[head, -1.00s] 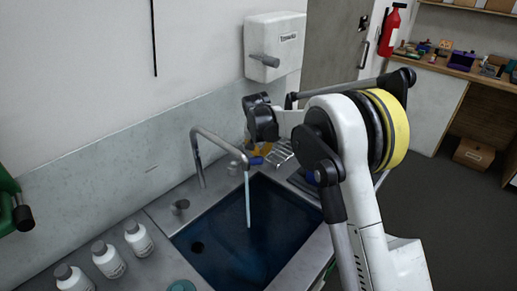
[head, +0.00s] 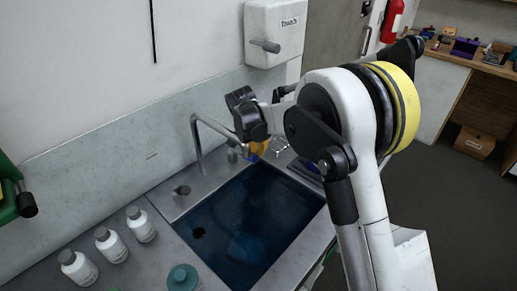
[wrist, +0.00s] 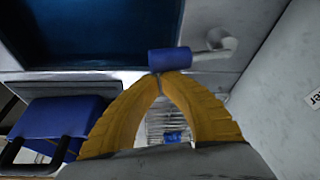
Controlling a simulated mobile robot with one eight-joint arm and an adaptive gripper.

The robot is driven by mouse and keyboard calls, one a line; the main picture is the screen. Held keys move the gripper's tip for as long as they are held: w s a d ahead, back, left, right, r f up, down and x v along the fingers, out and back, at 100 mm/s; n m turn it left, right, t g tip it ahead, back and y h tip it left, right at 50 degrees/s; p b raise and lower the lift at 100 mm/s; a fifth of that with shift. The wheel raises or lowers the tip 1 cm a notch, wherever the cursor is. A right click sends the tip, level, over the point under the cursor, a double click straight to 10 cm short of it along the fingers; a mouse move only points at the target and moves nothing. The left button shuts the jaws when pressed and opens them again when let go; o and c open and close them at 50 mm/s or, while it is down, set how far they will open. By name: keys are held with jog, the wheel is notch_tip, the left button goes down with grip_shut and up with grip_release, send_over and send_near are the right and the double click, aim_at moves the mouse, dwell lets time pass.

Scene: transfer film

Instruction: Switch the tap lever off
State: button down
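The metal tap (head: 197,140) arches from the back edge of the sink (head: 185,206) toward my gripper (head: 258,148). No water stream shows below its spout. In the wrist view, the tap lever has a blue cylindrical handle (wrist: 168,61) and a pale grey stem (wrist: 213,52) to its right. My gripper's two yellow fingers (wrist: 159,76) meet at their tips, right at the lower edge of the blue handle. Nothing shows between the tips; I cannot tell whether they touch the handle. In the head view my arm and the tap partly hide the lever.
White bottles (head: 110,243) stand left of the sink, with a teal round object (head: 183,277) at the front. A blue object (wrist: 65,122) and a wire rack (wrist: 168,122) lie near my fingers.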

dwell(0.5)
notch_tip(320, 180, up, 10)
dwell(0.5)
